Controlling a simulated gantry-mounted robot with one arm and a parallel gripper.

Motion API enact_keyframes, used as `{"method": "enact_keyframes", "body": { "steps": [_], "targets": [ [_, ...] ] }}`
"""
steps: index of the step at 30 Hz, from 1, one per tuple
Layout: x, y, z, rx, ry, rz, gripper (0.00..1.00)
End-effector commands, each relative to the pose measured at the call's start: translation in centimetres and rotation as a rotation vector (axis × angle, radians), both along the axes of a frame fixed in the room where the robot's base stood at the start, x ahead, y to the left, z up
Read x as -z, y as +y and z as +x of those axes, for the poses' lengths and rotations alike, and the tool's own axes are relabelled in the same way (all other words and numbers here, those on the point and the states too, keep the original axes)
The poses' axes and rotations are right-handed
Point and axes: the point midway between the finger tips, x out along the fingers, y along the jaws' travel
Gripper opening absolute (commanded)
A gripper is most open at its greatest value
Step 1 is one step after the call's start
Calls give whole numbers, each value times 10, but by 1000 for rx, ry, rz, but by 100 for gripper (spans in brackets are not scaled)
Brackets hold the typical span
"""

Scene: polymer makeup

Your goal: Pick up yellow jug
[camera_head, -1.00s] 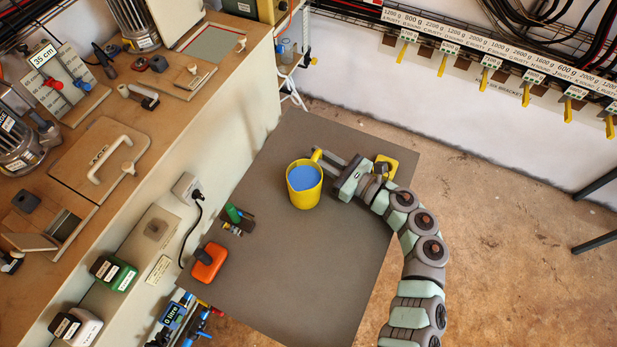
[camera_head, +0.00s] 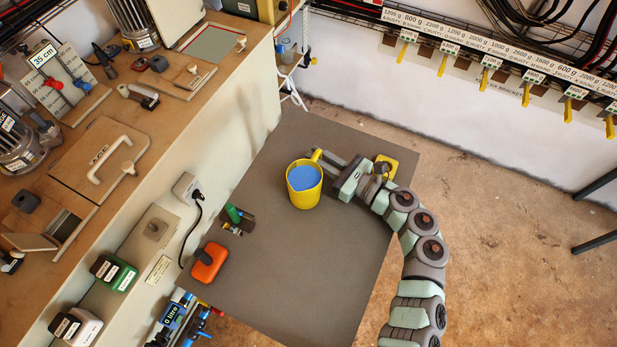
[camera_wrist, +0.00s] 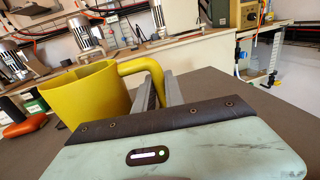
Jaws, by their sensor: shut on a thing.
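The yellow jug (camera_head: 304,192) holds blue liquid and stands upright on the grey-brown table (camera_head: 290,262). Its handle points toward my gripper (camera_head: 329,160). My gripper is to the right of the jug, with its fingers at the handle. In the wrist view, the jug (camera_wrist: 88,98) is at the left, and its curved handle reaches between the fingers of my gripper (camera_wrist: 157,92). The gripper is shut on the handle. The exact finger contact is partly hidden by the gripper body.
An orange container (camera_head: 209,262) and a small green item (camera_head: 233,214) lie left of the jug. A yellow object (camera_head: 386,166) sits behind my wrist. The long bench (camera_head: 205,130) with motors and lids borders the table on the left. The table's front middle is clear.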

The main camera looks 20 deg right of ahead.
Motion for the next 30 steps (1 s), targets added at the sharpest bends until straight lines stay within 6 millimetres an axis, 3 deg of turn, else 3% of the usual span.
{"method": "enact_keyframes", "body": {
  "steps": [9,14,17,30],
  "targets": [
    [-2,0,0,0,-2,1,0],
    [-13,0,0,0,-2,1,0],
    [-29,0,0,0,-3,-1,0],
    [-143,0,0,0,-3,-3,0]
  ]
}}
